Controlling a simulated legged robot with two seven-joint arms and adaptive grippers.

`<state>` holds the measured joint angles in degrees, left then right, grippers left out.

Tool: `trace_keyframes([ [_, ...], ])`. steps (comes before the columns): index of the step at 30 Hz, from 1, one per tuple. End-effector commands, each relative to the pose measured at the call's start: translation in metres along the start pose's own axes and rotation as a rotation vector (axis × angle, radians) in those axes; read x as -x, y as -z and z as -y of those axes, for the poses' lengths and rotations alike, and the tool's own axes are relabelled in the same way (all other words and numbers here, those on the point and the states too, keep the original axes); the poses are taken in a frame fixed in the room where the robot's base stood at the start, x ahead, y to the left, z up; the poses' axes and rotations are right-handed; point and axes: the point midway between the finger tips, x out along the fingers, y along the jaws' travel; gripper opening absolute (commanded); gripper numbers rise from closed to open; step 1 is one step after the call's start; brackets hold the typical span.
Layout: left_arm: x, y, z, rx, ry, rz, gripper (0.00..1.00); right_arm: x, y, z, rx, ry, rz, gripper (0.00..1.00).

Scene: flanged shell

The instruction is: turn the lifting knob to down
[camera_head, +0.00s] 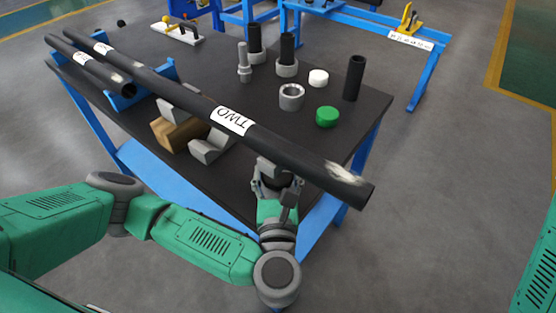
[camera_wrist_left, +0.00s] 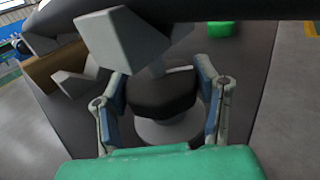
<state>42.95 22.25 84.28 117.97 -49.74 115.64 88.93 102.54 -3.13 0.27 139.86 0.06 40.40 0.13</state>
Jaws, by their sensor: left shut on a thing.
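My left gripper (camera_head: 275,183) is at the table's near right edge, just below the long black pipe (camera_head: 165,85) marked TWO. In the left wrist view, my left gripper (camera_wrist_left: 163,85) has its two fingers on either side of a dark rounded piece, which looks like the lifting knob (camera_wrist_left: 163,95), and is shut on it. A grey rounded part shows below the knob. No mark for up or down can be read on the knob. In the head view the pipe and the gripper hide most of it. My right gripper is not in view.
The dark table (camera_head: 225,80) has a blue frame. Grey angled blocks and a brown block (camera_head: 178,132) lie under the pipe. Beyond it stand black and grey cylinders, a grey ring (camera_head: 291,97), a white cap (camera_head: 318,78) and a green cap (camera_head: 327,117). The pipe overhangs the right edge.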

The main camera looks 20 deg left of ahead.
Motion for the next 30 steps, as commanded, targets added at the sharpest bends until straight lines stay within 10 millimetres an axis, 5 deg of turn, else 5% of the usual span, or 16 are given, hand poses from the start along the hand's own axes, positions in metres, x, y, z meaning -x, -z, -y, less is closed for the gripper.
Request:
trace_keyframes([
  [12,-0.002,-0.005,0.001,0.005,-0.197,0.006,0.27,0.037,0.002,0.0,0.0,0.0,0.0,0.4],
  [30,-0.003,-0.006,0.002,0.011,-0.239,0.013,0.27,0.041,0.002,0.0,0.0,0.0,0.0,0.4],
])
